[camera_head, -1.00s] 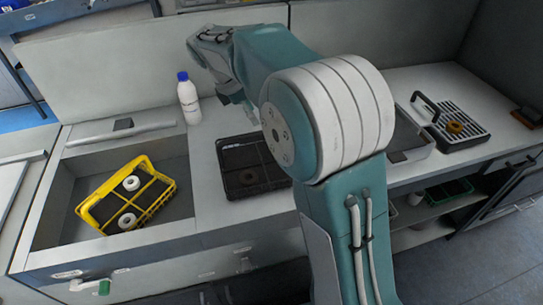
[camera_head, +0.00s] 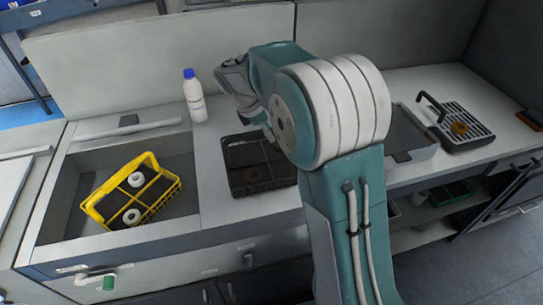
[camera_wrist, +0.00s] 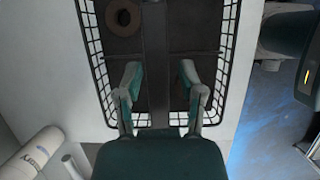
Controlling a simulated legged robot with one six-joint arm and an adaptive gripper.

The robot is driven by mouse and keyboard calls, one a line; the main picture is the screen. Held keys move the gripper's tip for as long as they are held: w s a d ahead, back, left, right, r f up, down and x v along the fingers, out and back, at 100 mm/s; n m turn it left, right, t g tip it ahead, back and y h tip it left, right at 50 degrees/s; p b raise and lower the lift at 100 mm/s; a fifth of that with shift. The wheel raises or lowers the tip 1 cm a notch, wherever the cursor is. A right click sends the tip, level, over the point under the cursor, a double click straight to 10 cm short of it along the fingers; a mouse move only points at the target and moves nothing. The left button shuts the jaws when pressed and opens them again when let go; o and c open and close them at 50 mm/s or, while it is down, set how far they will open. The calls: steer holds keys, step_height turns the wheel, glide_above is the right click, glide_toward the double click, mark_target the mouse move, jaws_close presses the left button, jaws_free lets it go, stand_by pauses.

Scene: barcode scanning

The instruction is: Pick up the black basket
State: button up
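The black basket (camera_head: 236,178) sits on the counter in the head view, partly hidden by my arm. In the wrist view, its mesh rim (camera_wrist: 231,45) and dark inside fill the upper middle. A brown ring (camera_wrist: 122,17) lies in its upper left compartment. My gripper (camera_wrist: 159,82) is open over the basket. Its two fingers are on either side of the black central bar (camera_wrist: 155,40), with gaps between. Whether the fingers are level with the bar or above it, I cannot tell. In the head view the fingertips are mostly hidden behind my arm.
A white bottle with a blue cap (camera_head: 195,103) stands close behind the black basket, left of my gripper. A yellow basket (camera_head: 92,212) with white rings sits in the recess at left. A black rack (camera_head: 462,142) stands at right. Bare counter lies in front of the bottle.

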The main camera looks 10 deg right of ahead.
steer(key=shift+a, duration=0.2)
jaws_close()
steer(key=shift+d+r, duration=0.1)
